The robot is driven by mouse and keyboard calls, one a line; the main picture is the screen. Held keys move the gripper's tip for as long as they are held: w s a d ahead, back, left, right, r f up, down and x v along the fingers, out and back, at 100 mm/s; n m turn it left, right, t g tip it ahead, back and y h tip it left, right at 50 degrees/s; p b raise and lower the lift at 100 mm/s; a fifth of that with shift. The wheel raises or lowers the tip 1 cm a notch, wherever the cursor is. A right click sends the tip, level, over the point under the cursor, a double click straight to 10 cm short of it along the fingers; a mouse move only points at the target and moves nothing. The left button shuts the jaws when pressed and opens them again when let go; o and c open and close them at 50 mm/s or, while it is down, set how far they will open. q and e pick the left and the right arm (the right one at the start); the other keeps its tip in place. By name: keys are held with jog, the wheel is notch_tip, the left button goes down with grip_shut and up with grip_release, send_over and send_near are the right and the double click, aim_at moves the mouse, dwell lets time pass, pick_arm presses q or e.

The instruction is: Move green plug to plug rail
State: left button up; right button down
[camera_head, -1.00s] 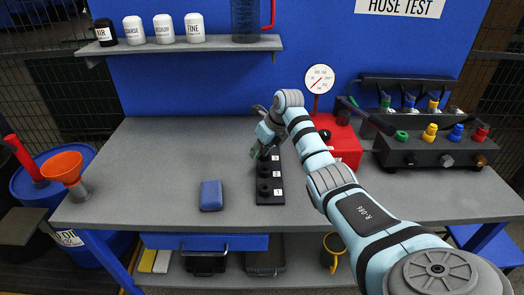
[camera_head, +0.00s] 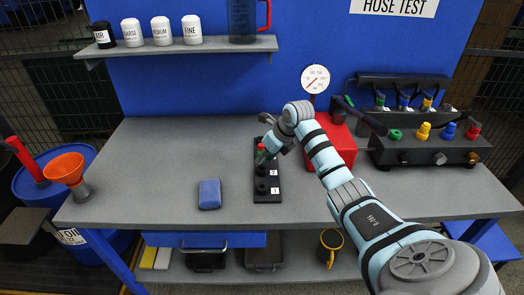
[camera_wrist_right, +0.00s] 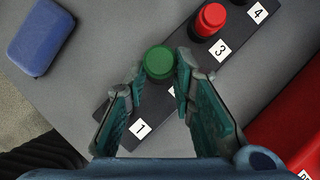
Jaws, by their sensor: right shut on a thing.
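The green plug (camera_wrist_right: 159,63) shows between the fingertips of my right gripper (camera_wrist_right: 160,80) in the wrist view. My right gripper is shut on it. In the head view my right gripper (camera_head: 264,153) holds the green plug (camera_head: 262,158) at the black plug rail (camera_head: 267,196), around position 2. I cannot tell whether the plug is seated or just above the rail. In the wrist view the rail (camera_wrist_right: 187,68) carries a red plug (camera_wrist_right: 211,19) at position 3. Labels 1, 3 and 4 are readable there; label 2 is mostly hidden. My left gripper is out of view.
A blue block (camera_head: 209,194) lies left of the rail. A red box with a gauge (camera_head: 336,142) stands to the right.

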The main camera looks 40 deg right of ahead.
aim_at(266, 170)
jog(key=shift+f, duration=0.15)
dwell(0.3)
jog(key=shift+s+f+b, duration=0.15)
jog(key=shift+f+b, duration=0.3)
jog(key=shift+f, duration=0.25)
jog(key=shift+f+b, duration=0.4)
jog(key=shift+f, duration=0.3)
jog(key=shift+s+f, duration=0.1)
jog(key=shift+f, duration=0.05)
jog(key=c, duration=1.3)
grip_release()
